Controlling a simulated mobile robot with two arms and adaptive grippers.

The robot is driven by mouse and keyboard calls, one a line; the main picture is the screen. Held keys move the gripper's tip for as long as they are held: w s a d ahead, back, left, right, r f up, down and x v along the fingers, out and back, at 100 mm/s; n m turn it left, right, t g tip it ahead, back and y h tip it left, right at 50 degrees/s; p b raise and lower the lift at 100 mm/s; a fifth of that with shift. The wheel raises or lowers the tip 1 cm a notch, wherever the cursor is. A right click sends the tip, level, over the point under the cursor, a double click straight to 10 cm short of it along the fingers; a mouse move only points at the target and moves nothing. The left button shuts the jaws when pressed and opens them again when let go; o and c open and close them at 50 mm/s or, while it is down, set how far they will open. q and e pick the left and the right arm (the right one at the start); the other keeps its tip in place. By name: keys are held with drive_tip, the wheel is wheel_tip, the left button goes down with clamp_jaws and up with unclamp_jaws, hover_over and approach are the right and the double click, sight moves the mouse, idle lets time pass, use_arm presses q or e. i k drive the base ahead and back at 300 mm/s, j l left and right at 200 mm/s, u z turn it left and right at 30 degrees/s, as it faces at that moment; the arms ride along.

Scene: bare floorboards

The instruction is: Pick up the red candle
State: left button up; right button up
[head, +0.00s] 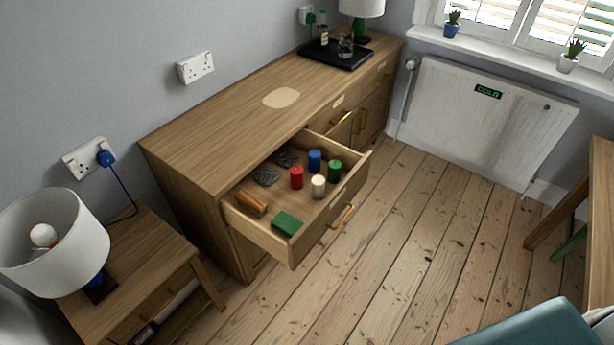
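The red candle (297,177) stands upright in the open drawer (264,238) of a wooden sideboard. A blue candle (315,160) is behind it to the right, a white candle (318,186) in front to the right, and a green candle (334,170) farther right. They look close together but apart from the red one. Neither of my grippers is in view.
The drawer also holds dark round coasters (266,176), an orange-brown item (251,203) and a green block (287,222). The sideboard (220,140) stands against the wall. A side table (135,270) with a lamp (55,240) is left. Floorboards (400,250) before the drawer are clear.

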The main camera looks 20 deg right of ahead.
sight(297, 171)
drive_tip(key=i+l+u, duration=0.2)
drive_tip(key=i+l, duration=0.15)
drive_tip(key=l, duration=0.3)
drive_tip(key=i+l, duration=0.15)
drive_tip(key=l, duration=0.2)
drive_tip(key=i+l+u, duration=0.15)
drive_tip(key=l, duration=0.2)
